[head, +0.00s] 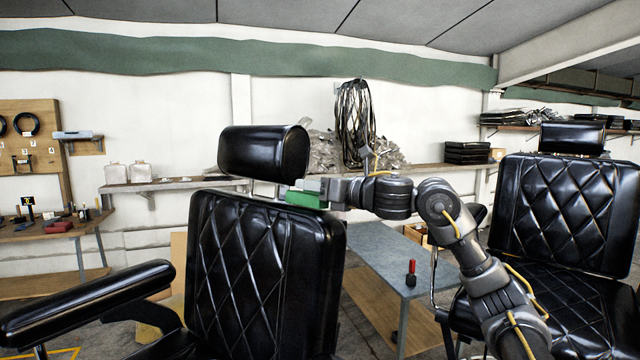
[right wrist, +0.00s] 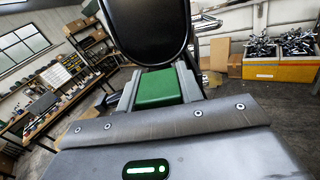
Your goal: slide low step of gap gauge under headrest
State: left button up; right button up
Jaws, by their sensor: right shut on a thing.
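The black padded headrest (head: 263,152) stands on thin metal posts above the quilted black chair back (head: 262,275). My right gripper (head: 316,190) reaches in from the right and is shut on the green gap gauge (head: 305,199). The gauge lies just above the top right of the backrest, its left end near the headrest's lower right edge. In the right wrist view the green gauge (right wrist: 160,88) sits between the grey fingers, with the dark headrest (right wrist: 148,32) just beyond. I cannot tell whether its low step is under the headrest; the tip is hidden. My left gripper is out of view.
A second black chair (head: 565,215) stands at the right. A grey table (head: 375,250) with a red-handled tool (head: 411,272) stands between the chairs. A wall shelf (head: 400,172) runs behind. The near chair's armrest (head: 90,298) extends left.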

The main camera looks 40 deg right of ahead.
jog(key=shift+p+x, duration=0.35)
jog(key=shift+x, duration=0.95)
jog(key=o, duration=1.1)
jog(key=shift+b+v, duration=1.2)
jog(key=shift+v, duration=2.6)
jog(key=shift+r, duration=0.2)
